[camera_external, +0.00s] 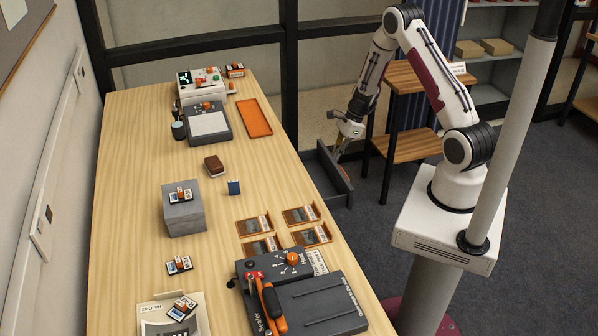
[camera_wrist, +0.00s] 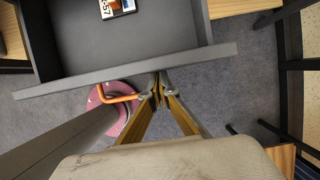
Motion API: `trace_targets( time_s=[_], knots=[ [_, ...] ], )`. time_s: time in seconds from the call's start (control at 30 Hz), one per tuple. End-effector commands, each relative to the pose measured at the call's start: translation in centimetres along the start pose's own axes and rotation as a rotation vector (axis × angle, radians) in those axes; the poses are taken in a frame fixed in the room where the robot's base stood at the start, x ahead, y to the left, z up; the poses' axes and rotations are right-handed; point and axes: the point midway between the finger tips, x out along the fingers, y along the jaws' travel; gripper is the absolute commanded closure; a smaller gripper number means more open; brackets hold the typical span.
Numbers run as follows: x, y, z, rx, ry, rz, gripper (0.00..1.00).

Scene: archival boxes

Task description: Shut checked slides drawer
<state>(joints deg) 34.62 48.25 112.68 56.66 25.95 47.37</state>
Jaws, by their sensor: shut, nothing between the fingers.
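The dark grey drawer (camera_external: 346,180) is pulled out from the right side of the table. In the wrist view the drawer (camera_wrist: 80,78) crosses the top, and its front panel runs from side to side. An orange handle (camera_wrist: 122,98) sticks out from that panel. My gripper (camera_external: 338,154) is at the drawer's outer side. In the wrist view my gripper (camera_wrist: 159,88) has its fingertips together and empty, just right of the handle, by the panel. Whether they touch it I cannot tell.
The wooden table (camera_external: 140,140) holds a grey box (camera_external: 184,215), several slide holders, a dark device with an orange lever (camera_external: 310,300) and an orange tray (camera_external: 254,117). A wooden shelf stand (camera_external: 410,146) stands behind the drawer. Floor beside the drawer is open.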

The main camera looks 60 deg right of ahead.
Motion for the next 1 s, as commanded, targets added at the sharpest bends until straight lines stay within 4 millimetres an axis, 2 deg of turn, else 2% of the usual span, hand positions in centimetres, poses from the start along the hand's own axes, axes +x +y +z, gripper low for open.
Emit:
trace_targets(
  time_s=[0.1, 0.5, 0.7, 1.0],
  knots=[
    [1.1, 0.1, 2.7, -0.007, 0.0, 0.001, 1.0],
    [4.3, 0.0, 10.6, -0.005, 0.0, 0.0, 1.0],
    [5.2, 0.0, 13.0, -0.003, 0.0, 0.0, 1.0],
    [5.6, 0.0, 14.1, -0.001, -0.001, -0.001, 1.0]
  ],
)
